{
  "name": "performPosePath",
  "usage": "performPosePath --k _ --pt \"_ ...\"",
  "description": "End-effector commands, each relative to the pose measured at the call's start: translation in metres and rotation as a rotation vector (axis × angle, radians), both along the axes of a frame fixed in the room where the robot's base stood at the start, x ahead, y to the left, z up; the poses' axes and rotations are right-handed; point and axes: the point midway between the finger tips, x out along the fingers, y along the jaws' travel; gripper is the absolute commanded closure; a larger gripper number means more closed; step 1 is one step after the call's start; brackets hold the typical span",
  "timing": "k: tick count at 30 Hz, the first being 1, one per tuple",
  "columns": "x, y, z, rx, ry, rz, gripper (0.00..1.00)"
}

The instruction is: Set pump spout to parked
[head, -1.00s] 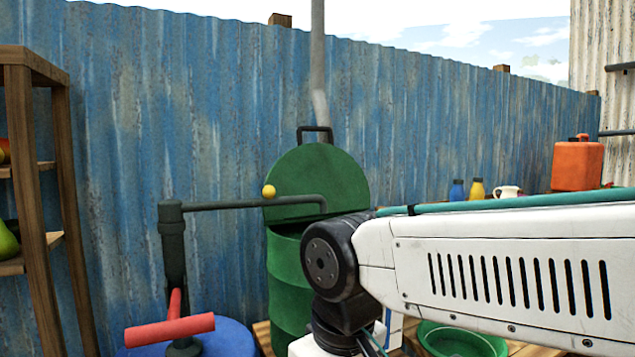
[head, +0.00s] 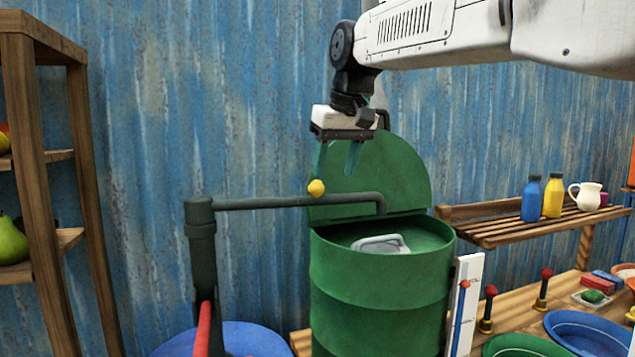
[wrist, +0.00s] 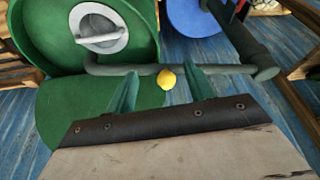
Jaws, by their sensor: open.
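The pump (head: 202,250) is a dark post with a long spout (head: 262,203) reaching right, its bent end over the open green drum (head: 380,290). A yellow knob (head: 316,188) sits on the spout. My gripper (head: 338,160) is open and points down, just above the knob. In the wrist view the knob (wrist: 167,79) lies between the two teal fingers (wrist: 158,85), near their tips; I cannot tell whether they touch it. The spout (wrist: 140,70) runs across beyond the fingers toward the pump post (wrist: 262,62).
The drum's green lid (head: 385,175) stands raised behind the spout. A grey-handled fitting (head: 380,244) shows inside the drum. A wooden shelf (head: 75,160) stands left. Right are a rack with bottles (head: 532,198), small red-knobbed levers (head: 545,285) and basins (head: 590,335).

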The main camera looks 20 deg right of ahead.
Motion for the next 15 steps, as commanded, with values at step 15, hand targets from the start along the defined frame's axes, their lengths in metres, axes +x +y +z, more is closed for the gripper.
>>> performPosePath --k 15 --pt "0.061 0.01 -0.014 0.001 -0.037 0.027 0.47"
